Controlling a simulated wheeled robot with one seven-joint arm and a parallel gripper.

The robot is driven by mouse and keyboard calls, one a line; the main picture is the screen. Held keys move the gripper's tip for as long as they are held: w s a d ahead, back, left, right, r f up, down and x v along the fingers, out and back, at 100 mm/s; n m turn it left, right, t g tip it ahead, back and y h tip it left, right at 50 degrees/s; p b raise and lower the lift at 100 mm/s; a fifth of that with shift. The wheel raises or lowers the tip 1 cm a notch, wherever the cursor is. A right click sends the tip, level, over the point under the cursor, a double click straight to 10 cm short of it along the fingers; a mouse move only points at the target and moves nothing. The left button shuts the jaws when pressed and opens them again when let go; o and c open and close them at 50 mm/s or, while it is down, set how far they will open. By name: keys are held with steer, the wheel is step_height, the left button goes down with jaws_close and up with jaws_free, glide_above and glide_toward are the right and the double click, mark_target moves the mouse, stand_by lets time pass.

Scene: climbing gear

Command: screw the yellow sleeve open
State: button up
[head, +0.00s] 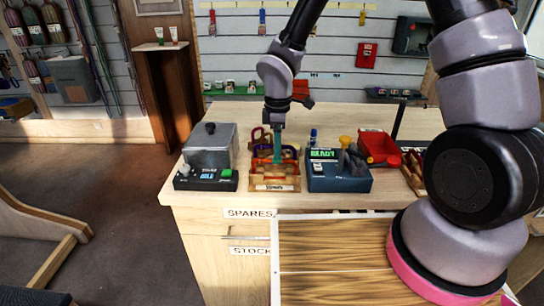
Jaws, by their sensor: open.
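My gripper (277,152), with teal fingers, points straight down over an orange-and-wood tray (275,187) near the counter's front edge. It is open. Small ring-like pieces of gear show around the fingers, a dark red one (258,138) at the left and a purple one (290,153) at the right. My fingers cover part of the tray's contents. I cannot make out a yellow sleeve for certain, nor whether the fingers touch anything.
A grey-lidded machine (211,150) stands close left of the tray. A dark blue box with a lit green display (338,172) stands close right, with a yellow knob-like piece (345,141) behind it. A red bin (378,149) is further right. The counter behind is mostly clear.

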steer(key=shift+w, duration=1.15)
steer(key=shift+r, duration=0.15)
steer(key=shift+r, duration=1.25)
steer(key=shift+s, duration=0.15)
steer(key=shift+s, duration=1.05)
steer(key=shift+f, duration=0.1)
steer(key=shift+w+f, duration=0.25)
steer(key=shift+f, duration=0.45)
steer(key=shift+w+f, duration=0.2)
steer(key=shift+f, duration=0.45)
